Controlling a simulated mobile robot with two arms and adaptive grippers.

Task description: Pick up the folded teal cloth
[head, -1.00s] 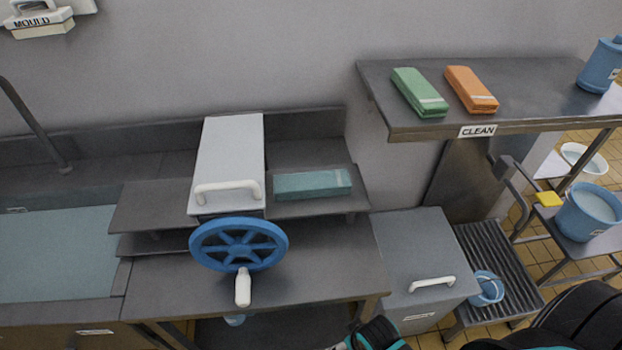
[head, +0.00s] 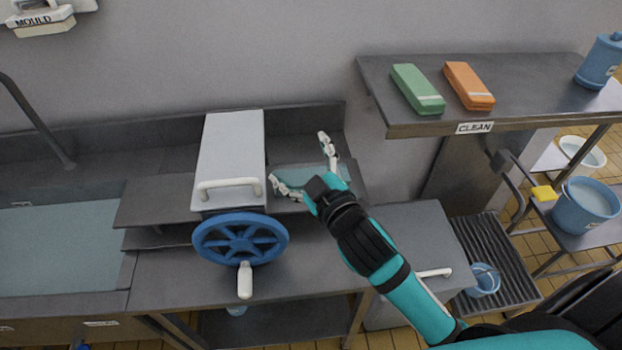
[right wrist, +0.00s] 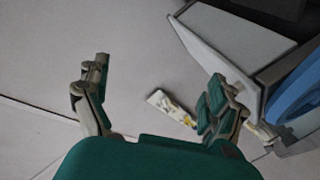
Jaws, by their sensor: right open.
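The folded teal cloth (head: 297,172) lies on the raised metal shelf, right of the white-lidded box. In the head view it is partly hidden behind my right gripper (head: 298,158). My right gripper is open, with its two fingers spread around the cloth's place in the picture; whether it touches the cloth I cannot tell. In the right wrist view the fingers (right wrist: 158,74) are wide apart with nothing between them, and I cannot make out the cloth there. My left gripper is not in view.
A white-lidded box (head: 231,150) and a blue handwheel (head: 240,239) stand close on the left. Green (head: 417,89) and orange (head: 469,86) folded cloths lie on the CLEAN shelf (head: 520,112). A wall rises behind. A grey lidded bin (head: 410,225) is below my right arm.

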